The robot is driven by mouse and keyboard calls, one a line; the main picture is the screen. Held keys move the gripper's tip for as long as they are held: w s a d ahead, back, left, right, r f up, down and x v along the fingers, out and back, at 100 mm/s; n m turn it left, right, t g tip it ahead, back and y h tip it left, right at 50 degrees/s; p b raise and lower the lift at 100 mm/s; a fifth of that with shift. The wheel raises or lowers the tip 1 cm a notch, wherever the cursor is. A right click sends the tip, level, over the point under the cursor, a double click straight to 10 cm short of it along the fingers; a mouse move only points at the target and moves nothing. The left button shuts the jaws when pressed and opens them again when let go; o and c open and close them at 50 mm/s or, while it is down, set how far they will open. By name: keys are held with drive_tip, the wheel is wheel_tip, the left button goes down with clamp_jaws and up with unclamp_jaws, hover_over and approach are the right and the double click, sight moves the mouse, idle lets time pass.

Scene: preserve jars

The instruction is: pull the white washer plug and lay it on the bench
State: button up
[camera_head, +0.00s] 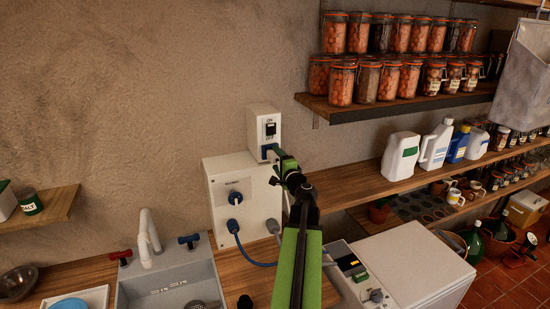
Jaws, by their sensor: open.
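My gripper (274,165), at the end of my green and black arm, is open beside the upper right edge of a white wall box (214,180). It is just below a smaller white switch box (257,121) marked ON and OFF. A small pale plug-like piece (273,226) shows low at the box's right side, below my gripper and apart from it. I cannot tell for sure that it is the white washer plug. My arm hides part of that area. The wooden bench (75,275) runs along the lower left.
A blue plug (233,226) with a blue cable (250,258) is on the box's front. A sink (170,283) with a white tap (149,235) is at left. A white appliance (410,268) stands at right. A jar shelf (400,106) and a shelf with bottles (345,186) are on the right.

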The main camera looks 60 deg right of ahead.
sight(273, 155)
drive_tip(key=x, duration=0.4)
drive_tip(key=shift+w+d, duration=0.1)
drive_tip(key=shift+w, duration=0.1)
idle(0.7)
clamp_jaws()
drive_tip(key=shift+o, duration=0.8)
unclamp_jaws()
